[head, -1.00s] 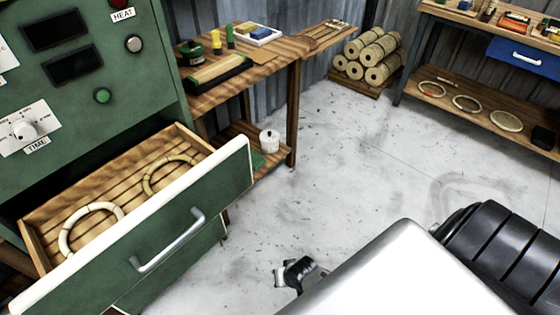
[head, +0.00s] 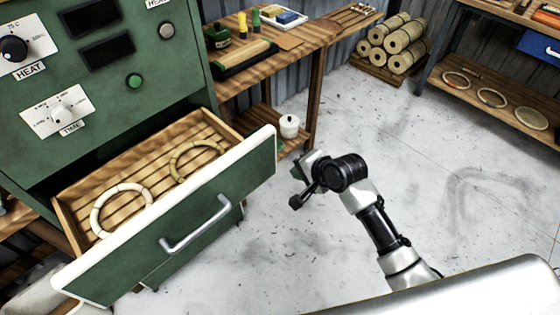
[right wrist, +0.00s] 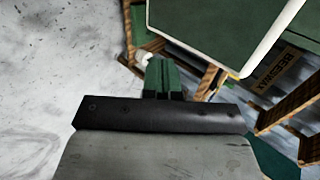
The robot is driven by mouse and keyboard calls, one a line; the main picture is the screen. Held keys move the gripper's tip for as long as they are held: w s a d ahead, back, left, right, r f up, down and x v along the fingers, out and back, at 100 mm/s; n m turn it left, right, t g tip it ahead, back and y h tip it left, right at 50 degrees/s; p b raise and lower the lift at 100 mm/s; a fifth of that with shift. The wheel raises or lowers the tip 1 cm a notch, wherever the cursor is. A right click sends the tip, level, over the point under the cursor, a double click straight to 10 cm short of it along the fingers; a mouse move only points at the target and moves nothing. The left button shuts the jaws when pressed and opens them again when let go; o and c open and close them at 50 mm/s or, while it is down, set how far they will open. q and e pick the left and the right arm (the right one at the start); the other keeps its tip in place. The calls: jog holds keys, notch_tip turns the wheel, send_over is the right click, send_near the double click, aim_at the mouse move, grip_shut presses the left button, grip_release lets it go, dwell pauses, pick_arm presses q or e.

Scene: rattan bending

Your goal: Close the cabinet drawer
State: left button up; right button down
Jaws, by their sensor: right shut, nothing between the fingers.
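The green cabinet (head: 100,120) stands at the left of the head view with its wooden-bottomed drawer (head: 134,179) pulled well out. The drawer has a green front (head: 235,190) with a white rim and a grey bar handle (head: 196,226). My right gripper (head: 308,165) is shut and empty, just right of the drawer front's right end and apart from the handle. In the right wrist view, its green fingers (right wrist: 162,76) are together below the drawer front (right wrist: 215,28). My left gripper is out of view.
A wooden workbench (head: 228,92) with tools stands behind the drawer, a white pot (head: 289,126) on its lower shelf. Rattan bundles (head: 390,45) and another shelf unit (head: 470,73) are farther back. The concrete floor (head: 460,190) at the right is open.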

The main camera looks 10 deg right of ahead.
aim_at(272, 162)
jog(key=shift+w+a+f, duration=0.6)
jog(key=shift+w+a, duration=0.1)
jog(key=shift+w, duration=0.35)
jog(key=shift+w+a+f, duration=0.55)
jog(key=shift+w+a, duration=0.2)
jog(key=shift+w, duration=0.35)
jog(key=shift+w+a+f, duration=0.6)
jog(key=shift+w+a, duration=0.1)
jog(key=shift+w, duration=0.35)
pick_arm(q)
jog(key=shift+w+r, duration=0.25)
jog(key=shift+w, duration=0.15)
pick_arm(e)
jog(key=shift+w+a, duration=0.1)
